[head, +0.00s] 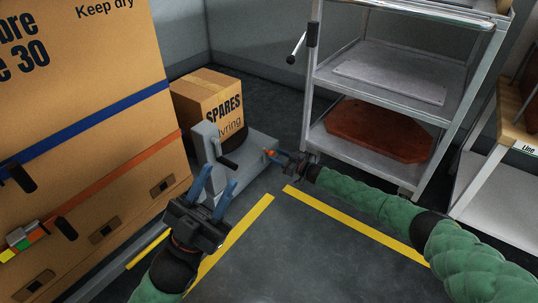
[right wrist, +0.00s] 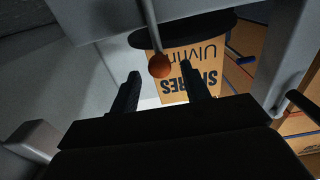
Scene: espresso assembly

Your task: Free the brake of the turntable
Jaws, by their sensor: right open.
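The grey turntable (head: 248,162) stands on the floor with a dark disc (head: 236,138) and an upright post with a black crank handle. The brake is likely the thin lever ending in an orange knob (head: 270,153) on its right side. My right gripper (head: 277,155) is at this knob from the right, jaws apart. In the right wrist view the orange knob (right wrist: 160,66) shows between the two spread fingertips (right wrist: 160,72); I cannot tell whether they touch it. My left gripper (head: 219,184) is open and empty, in front of the turntable.
A cardboard SPARES box (head: 208,98) is behind the turntable. A large strapped carton (head: 80,120) fills the left. A metal shelf cart (head: 385,90) stands close behind my right arm. Yellow floor lines (head: 235,240) bound free floor in front.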

